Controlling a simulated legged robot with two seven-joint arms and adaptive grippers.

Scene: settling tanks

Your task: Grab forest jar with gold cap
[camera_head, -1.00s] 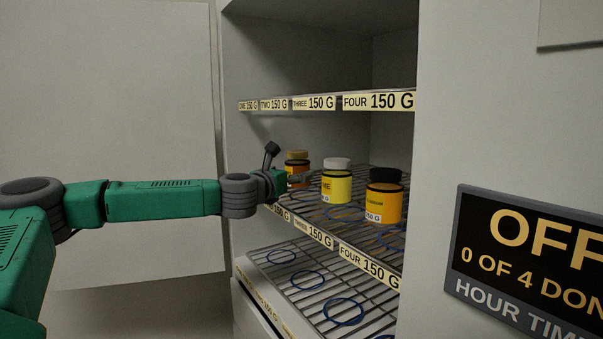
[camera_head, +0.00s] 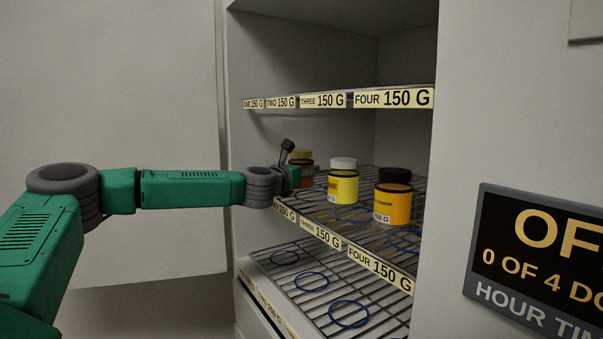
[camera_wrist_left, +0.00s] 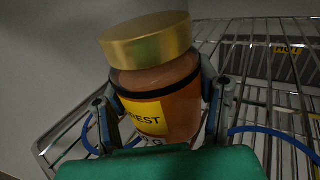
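The forest jar (camera_wrist_left: 160,97) has a gold cap, an amber body, a black band and a yellow label reading "REST" in part. In the head view its gold cap and part of its side (camera_head: 303,161) show at the far left of the jar row, partly behind my gripper. My left gripper (camera_head: 294,177) is at that jar. In the left wrist view its fingers (camera_wrist_left: 160,90) stand on both sides of the jar, close to its sides. Whether they press on it cannot be told. My right gripper is not in view.
A white-capped yellow jar (camera_head: 343,182) and a black-capped orange jar (camera_head: 393,197) stand to the right on the same wire shelf (camera_head: 350,224). A lower rack (camera_head: 300,265) holds empty blue rings. A cabinet wall (camera_head: 450,130) and a timer sign (camera_head: 540,258) are at right.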

